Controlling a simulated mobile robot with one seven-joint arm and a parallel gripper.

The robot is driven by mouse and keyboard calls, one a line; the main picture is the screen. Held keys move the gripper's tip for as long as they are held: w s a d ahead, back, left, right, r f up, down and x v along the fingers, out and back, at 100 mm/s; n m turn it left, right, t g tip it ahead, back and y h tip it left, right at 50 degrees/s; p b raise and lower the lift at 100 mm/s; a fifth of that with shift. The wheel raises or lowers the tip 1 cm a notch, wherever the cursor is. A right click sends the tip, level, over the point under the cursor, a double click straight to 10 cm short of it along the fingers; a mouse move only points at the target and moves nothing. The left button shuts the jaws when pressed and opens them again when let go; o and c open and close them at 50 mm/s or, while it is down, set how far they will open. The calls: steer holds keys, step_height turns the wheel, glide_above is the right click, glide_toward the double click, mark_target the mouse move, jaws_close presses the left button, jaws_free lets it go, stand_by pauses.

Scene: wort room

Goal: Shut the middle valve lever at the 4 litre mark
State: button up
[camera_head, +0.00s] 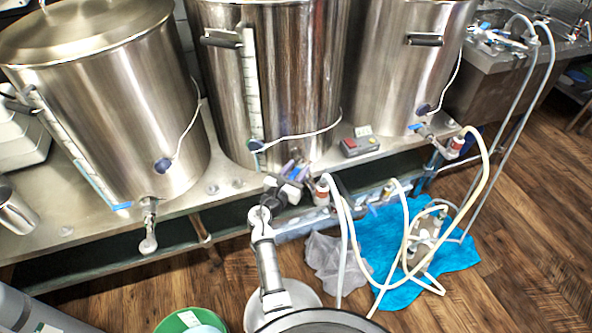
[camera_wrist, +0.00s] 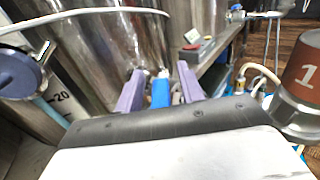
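The middle kettle (camera_head: 285,75) stands on the bench with a white marked level gauge (camera_head: 250,85) up its front; the liquid level and 4 litre mark are not readable. In the wrist view part of the gauge (camera_wrist: 62,98) shows a "20". My gripper (camera_head: 293,172) is low at this kettle's front, over its valve. In the wrist view the two purple fingers of my gripper (camera_wrist: 160,88) stand apart. The blue valve lever (camera_wrist: 160,93) shows between them, with a narrow gap on each side; contact is not visible. The valve body is mostly hidden.
A fitting with a red-brown band marked "1" (camera_wrist: 305,75) stands close right of my gripper, with pale hoses (camera_head: 345,240) running down. A red and grey control box (camera_head: 360,145) sits on the bench. A blue cloth (camera_head: 445,262) and green bucket (camera_head: 190,321) are on the floor.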

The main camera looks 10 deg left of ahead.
jaws_close()
steer(key=shift+a, duration=0.1)
steer(key=m+g+h+b, duration=0.1)
steer(key=m+h, duration=0.1)
steer(key=a+m+g+h+b, duration=0.1)
steer(key=h+b, duration=0.1)
steer(key=h, duration=0.1)
steer(key=w+a+m+g+h+b, duration=0.1)
steer(key=m+g+h, duration=0.1)
steer(key=shift+w+m+h, duration=0.1)
steer(key=shift+m+h, duration=0.2)
jaws_free()
